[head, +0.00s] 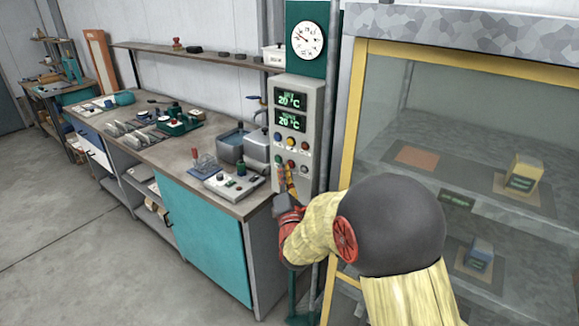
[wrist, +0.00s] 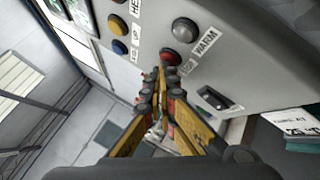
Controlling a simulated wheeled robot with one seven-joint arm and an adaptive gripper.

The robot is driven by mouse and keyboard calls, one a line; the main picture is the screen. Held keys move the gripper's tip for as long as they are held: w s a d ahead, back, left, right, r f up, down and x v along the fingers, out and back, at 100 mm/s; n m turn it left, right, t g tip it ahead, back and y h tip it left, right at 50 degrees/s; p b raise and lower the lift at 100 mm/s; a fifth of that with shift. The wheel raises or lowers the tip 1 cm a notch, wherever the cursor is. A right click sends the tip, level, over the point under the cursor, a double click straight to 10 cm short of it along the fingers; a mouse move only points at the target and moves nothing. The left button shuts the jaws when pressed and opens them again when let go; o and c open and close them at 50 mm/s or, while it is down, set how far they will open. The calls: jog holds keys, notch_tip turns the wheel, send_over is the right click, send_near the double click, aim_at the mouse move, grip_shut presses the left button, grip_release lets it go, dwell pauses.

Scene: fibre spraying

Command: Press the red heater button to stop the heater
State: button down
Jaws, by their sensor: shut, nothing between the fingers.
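The grey control panel (head: 298,105) stands at the end of the bench, with two green 20 °C displays and rows of coloured buttons. A red button (head: 291,164) sits in its lower row. In the wrist view a red button (wrist: 170,57) shows beside a grey button (wrist: 185,30) labelled WARM; the red one's own label is partly covered. My gripper (head: 287,174) is shut and empty, its fingers pointing at the panel. In the wrist view the fingertips (wrist: 168,80) lie just below the red button; whether they touch it I cannot tell.
A yellow-framed glass cabinet (head: 354,110) stands close on the right, behind my arm. The bench (head: 160,135) on the left holds several tools and containers. A blue button (wrist: 114,23) and a yellow button (wrist: 118,47) are near the fingers. The floor at left is clear.

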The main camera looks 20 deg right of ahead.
jog(key=shift+s+a, duration=0.35)
jog(key=shift+a, duration=0.15)
jog(key=s+a, duration=0.1)
jog(key=a, duration=0.1)
jog(key=s+a, duration=0.2)
jog(key=shift+b, duration=0.4)
dwell(0.7)
